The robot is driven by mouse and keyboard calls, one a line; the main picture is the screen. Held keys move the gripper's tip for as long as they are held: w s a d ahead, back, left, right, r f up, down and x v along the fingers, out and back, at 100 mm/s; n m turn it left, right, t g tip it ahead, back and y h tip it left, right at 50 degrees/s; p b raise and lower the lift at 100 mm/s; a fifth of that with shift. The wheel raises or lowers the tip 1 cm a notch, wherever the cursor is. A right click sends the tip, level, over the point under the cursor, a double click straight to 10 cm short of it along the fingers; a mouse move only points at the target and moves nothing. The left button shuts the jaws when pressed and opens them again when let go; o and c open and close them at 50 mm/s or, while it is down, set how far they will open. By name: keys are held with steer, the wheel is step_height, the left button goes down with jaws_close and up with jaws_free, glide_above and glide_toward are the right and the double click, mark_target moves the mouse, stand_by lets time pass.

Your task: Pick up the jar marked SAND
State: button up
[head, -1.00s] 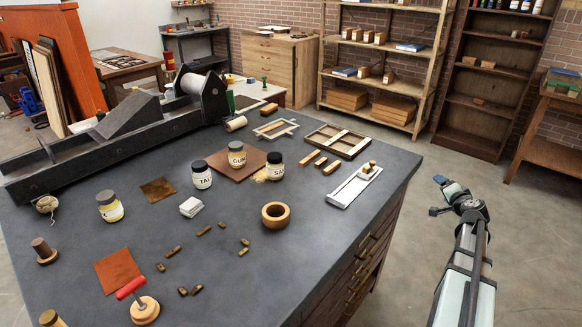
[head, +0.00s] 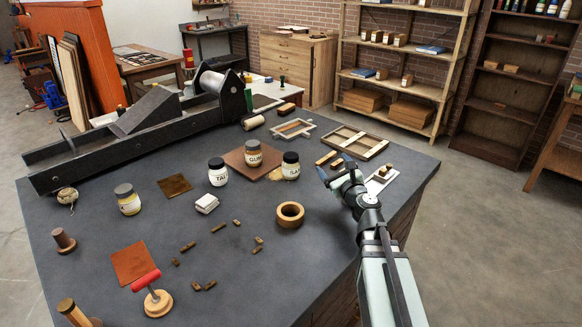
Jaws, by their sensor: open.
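The jar marked SAND (head: 290,168) stands upright on the dark bench top, with a black lid and a white label whose last letters are turned away. A little sand-coloured material lies beside its left side. My gripper (head: 332,172) is to the right of the jar, apart from it, open and empty, over the bench's right part. A jar whose label starts with GUM (head: 254,160) stands on a brown board just left and behind. A jar whose label starts with TAL (head: 218,173) stands further left.
A wooden ring (head: 290,214) lies in front of the jar. Wooden frames (head: 355,142) lie behind my gripper. A white block (head: 206,203) and several small type pieces (head: 237,223) lie to the front left. A long press bed (head: 110,148) runs along the back left.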

mark_target(294, 161)
steer(key=a+m, duration=0.1)
steer(key=a, duration=0.2)
steer(key=s+a+f+m, duration=0.1)
steer(key=a, duration=0.1)
steer(key=s+a+m+y, duration=0.1)
steer(key=a, duration=0.2)
steer(key=shift+s+a+f, duration=0.2)
steer(key=shift+a+f, duration=0.15)
steer(key=x, duration=0.8)
steer(key=shift+w+a+f, duration=0.2)
steer(key=shift+w+a, duration=0.05)
steer(key=shift+a, duration=0.05)
steer(key=shift+f+x, duration=0.2)
steer(key=shift+x, duration=1.1)
steer(key=shift+f+x, duration=0.25)
steer(key=shift+x, duration=1.05)
steer(key=shift+s+a, duration=0.1)
steer(key=shift+c, duration=0.4)
steer(key=c, duration=1.1)
steer(key=shift+c, duration=0.2)
